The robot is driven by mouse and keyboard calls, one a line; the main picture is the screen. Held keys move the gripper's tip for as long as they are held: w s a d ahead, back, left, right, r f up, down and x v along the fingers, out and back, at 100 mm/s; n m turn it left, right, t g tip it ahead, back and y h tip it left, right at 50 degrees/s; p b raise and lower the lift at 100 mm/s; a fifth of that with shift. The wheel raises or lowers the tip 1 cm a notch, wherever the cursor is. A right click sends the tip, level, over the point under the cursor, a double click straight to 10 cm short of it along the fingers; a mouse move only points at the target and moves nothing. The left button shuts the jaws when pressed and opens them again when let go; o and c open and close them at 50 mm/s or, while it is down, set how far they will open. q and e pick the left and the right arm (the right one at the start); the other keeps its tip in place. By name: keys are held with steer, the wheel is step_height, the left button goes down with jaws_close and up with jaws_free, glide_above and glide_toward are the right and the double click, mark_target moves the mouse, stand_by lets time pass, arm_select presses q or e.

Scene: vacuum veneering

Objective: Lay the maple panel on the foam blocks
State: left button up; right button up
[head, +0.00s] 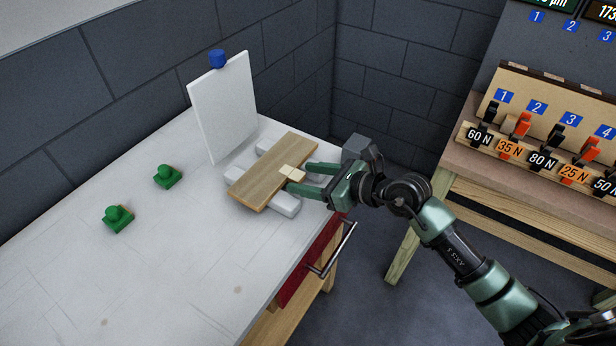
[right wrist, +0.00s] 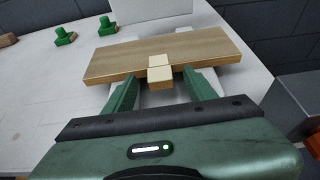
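The maple panel (head: 271,181) is a light brown wooden board. It lies across the white foam blocks (head: 284,203), which show beneath and beside it on the white table. A small cream tab (head: 291,172) sits at its edge on my side; the right wrist view also shows the tab (right wrist: 160,73) and panel (right wrist: 125,61). My right gripper (head: 300,177) is open, its two green fingers on either side of the tab with a gap to each. Whether the panel's underside touches every block is hidden. My left gripper is not in view.
A white upright board (head: 224,105) with a blue clip (head: 217,59) stands behind the panel. Two green knobbed pieces (head: 167,176) (head: 117,218) stand on the table at left. The table front is mostly clear. A clamp rack (head: 540,120) stands on another bench at right.

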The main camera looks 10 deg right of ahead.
steer(key=shift+s+d, duration=0.35)
steer(key=b+v, duration=0.1)
steer(key=v, duration=0.6)
steer(key=shift+a+r, duration=0.15)
